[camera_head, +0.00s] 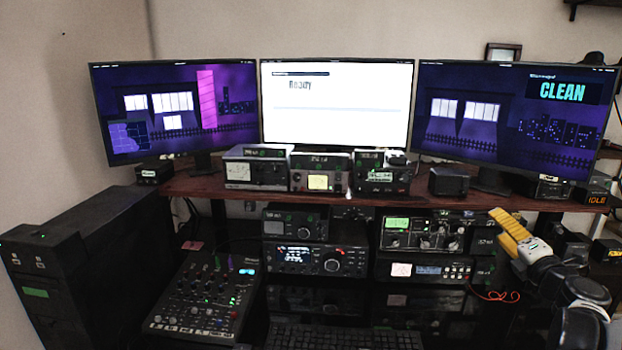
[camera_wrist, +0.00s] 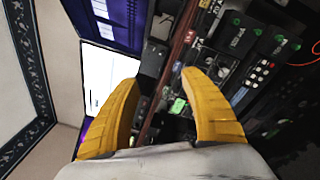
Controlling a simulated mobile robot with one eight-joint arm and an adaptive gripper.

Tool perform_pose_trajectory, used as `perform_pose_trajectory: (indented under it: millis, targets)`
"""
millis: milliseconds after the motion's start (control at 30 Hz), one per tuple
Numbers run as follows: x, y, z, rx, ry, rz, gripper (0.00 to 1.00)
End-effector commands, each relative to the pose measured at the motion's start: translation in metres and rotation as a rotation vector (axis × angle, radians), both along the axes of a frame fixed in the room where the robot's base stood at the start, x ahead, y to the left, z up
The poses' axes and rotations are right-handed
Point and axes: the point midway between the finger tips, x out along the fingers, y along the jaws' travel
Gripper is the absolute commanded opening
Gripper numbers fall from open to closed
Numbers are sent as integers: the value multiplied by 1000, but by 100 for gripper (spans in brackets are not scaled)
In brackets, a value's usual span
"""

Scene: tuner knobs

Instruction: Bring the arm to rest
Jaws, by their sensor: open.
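My gripper (camera_head: 505,222) is at the right in the head view, in front of the right end of the radio rack. Its yellow fingers point up and to the left. In the wrist view the two yellow fingers of my gripper (camera_wrist: 165,90) stand apart with nothing between them. The gap looks out on the shelf edge and the equipment beyond. My arm comes in from the lower right corner of the head view. I cannot tell from these frames whether the arm is moving.
A brown shelf (camera_head: 220,186) carries several small radios under three monitors; the middle monitor (camera_head: 335,100) reads "Ready" and the right monitor (camera_head: 510,115) reads "CLEAN". Below are stacked radios (camera_head: 318,260), a mixer (camera_head: 205,290) and a keyboard (camera_head: 340,337). A dark cabinet (camera_head: 90,260) stands left.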

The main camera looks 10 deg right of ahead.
Motion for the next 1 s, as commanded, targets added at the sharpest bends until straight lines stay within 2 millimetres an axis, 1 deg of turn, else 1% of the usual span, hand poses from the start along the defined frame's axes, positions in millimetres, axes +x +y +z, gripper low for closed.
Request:
perform_pose_trajectory:
  millis: [33, 100, 167, 200, 267, 300, 367, 433, 467, 500, 567, 600, 700, 800, 833, 900, 1000]
  targets:
    - [2, 14, 21, 70, -42, -25, 53]
    - [2, 31, 51, 206, -107, -76, 53]
    - [-3, 47, 71, 356, -159, -130, 53]
    - [-8, 60, 81, 472, -187, -167, 53]
    - [-20, 79, 87, 653, -213, -225, 53]
    - [-29, 92, 85, 776, -218, -265, 53]
    - [-45, 116, 73, 964, -206, -325, 53]
    - [-69, 149, 50, 1179, -160, -401, 53]
    - [-80, 165, 37, 1270, -130, -435, 53]
    - [-96, 188, 18, 1387, -81, -485, 53]
    - [-121, 222, -9, 1535, 2, -555, 53]
    - [-138, 244, -26, 1616, 62, -599, 53]
    - [-177, 293, -61, 1771, 207, -700, 53]
    - [-210, 329, -85, 1864, 331, -780, 53]
    - [-218, 337, -90, 1884, 360, -800, 53]
    - [-231, 352, -98, 1913, 414, -831, 53]
    - [-242, 362, -104, 1935, 453, -858, 53]
